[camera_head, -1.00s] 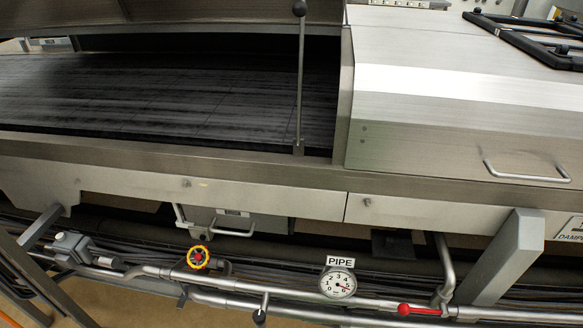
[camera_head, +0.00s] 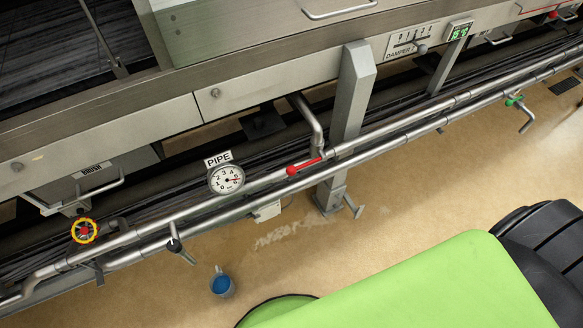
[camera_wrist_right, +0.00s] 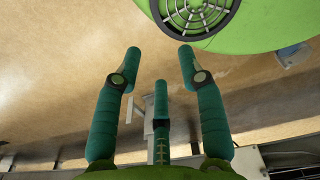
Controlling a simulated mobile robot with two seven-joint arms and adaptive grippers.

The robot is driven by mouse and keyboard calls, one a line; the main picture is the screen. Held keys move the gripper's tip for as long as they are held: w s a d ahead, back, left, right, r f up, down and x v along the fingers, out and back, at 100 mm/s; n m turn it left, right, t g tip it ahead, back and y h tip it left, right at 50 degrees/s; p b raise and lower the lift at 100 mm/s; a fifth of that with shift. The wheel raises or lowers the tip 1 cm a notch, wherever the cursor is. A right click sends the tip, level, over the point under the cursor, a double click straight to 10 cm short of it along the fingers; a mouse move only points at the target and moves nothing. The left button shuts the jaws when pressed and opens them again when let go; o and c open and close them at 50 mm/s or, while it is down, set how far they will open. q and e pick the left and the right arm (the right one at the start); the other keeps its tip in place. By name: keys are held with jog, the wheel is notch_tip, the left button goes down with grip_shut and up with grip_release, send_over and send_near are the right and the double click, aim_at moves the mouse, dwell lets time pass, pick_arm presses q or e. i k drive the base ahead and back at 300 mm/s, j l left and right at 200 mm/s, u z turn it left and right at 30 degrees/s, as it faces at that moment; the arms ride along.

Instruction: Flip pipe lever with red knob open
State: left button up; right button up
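The red pipe lever (camera_head: 304,166) sits on the upper pipe in the head view, right of the PIPE gauge (camera_head: 226,179). Its red knob (camera_head: 291,170) is at the left end, and the lever lies nearly along the pipe. My right gripper (camera_wrist_right: 160,65) shows in the right wrist view with its green fingers spread apart and nothing between them. Tan floor lies beyond the fingers. Neither gripper shows in the head view, so the gripper's distance from the lever cannot be told.
A grey support leg (camera_head: 352,95) stands behind the lever. A green-handled valve (camera_head: 514,101) is far right.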

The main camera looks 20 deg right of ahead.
aim_at(305, 165)
jog(key=j+z, duration=0.15)
jog(key=z, duration=0.8)
